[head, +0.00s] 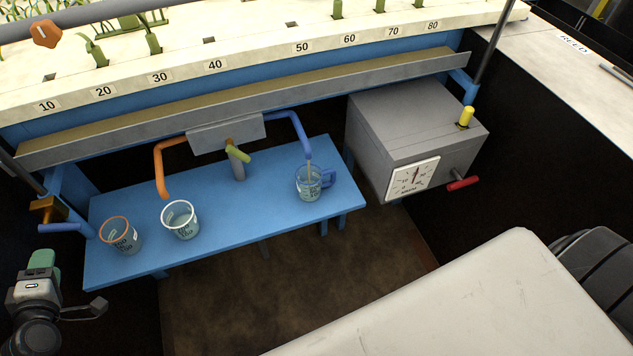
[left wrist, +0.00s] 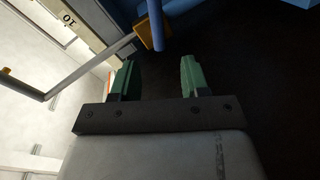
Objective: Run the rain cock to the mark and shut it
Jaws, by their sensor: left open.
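A brass cock (head: 47,208) with a blue lever (head: 60,228) sits at the blue frame's left end; the lever lies roughly level. Its brass body (left wrist: 147,36) and blue lever (left wrist: 156,22) also show in the left wrist view, beyond the fingertips. My left gripper (head: 41,262) is below the lever, apart from it; its green fingers (left wrist: 160,75) are spread and empty. A grey box (head: 410,125) at right has a white dial (head: 412,180), pointer near upright, and a red handle (head: 463,184). I cannot tell which fitting is the rain cock. My right gripper is out of view.
The blue bench (head: 250,208) holds an orange-rimmed beaker (head: 121,240), a white-rimmed beaker (head: 180,225) and a blue-handled mug (head: 308,190). A thin stream falls from the blue spout (head: 300,130) into the mug. A green lever (head: 238,154) stands between spouts.

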